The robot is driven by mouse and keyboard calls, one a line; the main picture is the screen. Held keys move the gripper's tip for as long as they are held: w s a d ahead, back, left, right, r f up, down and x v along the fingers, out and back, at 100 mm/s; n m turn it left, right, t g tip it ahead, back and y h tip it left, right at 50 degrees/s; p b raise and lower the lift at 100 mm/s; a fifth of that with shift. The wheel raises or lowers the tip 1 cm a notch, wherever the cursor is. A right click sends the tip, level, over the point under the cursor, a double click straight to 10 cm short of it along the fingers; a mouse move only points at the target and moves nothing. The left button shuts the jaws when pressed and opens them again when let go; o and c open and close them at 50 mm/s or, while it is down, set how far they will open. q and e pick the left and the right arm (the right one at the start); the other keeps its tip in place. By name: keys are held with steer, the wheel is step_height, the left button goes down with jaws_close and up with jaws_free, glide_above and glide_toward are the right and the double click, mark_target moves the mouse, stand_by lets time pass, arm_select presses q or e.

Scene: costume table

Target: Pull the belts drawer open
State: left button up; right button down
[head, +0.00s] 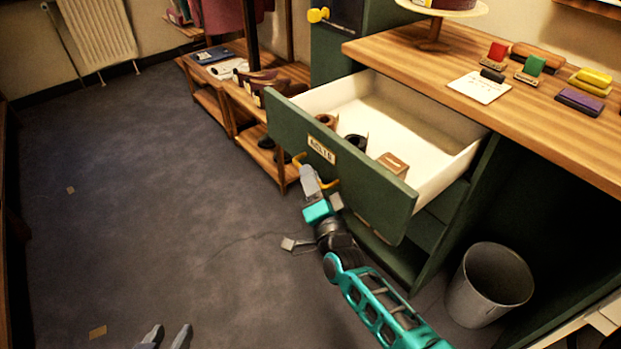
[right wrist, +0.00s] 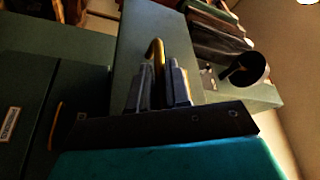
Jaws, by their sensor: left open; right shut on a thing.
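The belts drawer (head: 284,136) is a green-fronted drawer with a pale interior, and it stands well out from the cabinet. Rolled belts (head: 355,143) and a small brown box (head: 393,164) lie inside it. A label (head: 321,151) and a brass handle (head: 331,184) are on its front. My right gripper (head: 306,172) is at the handle and shut on it. The right wrist view shows the brass handle (right wrist: 157,50) between the two fingers (right wrist: 162,85). My left gripper (head: 167,338) is open and empty at the bottom edge of the head view, far from the drawer.
The wooden tabletop (head: 440,60) above the drawer holds stamps, a card and a cake stand. A grey bin (head: 490,284) stands on the floor at right. A low wooden shoe rack (head: 230,105) stands beyond the drawer. The floor (head: 150,190) at left is largely clear.

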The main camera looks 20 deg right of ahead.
stand_by(0.3)
steer(key=c, duration=1.2)
jaws_free()
steer(key=shift+o, duration=0.2)
steer(key=p+v, duration=0.1)
steer(key=v, duration=1.2)
steer(key=shift+p, duration=0.3)
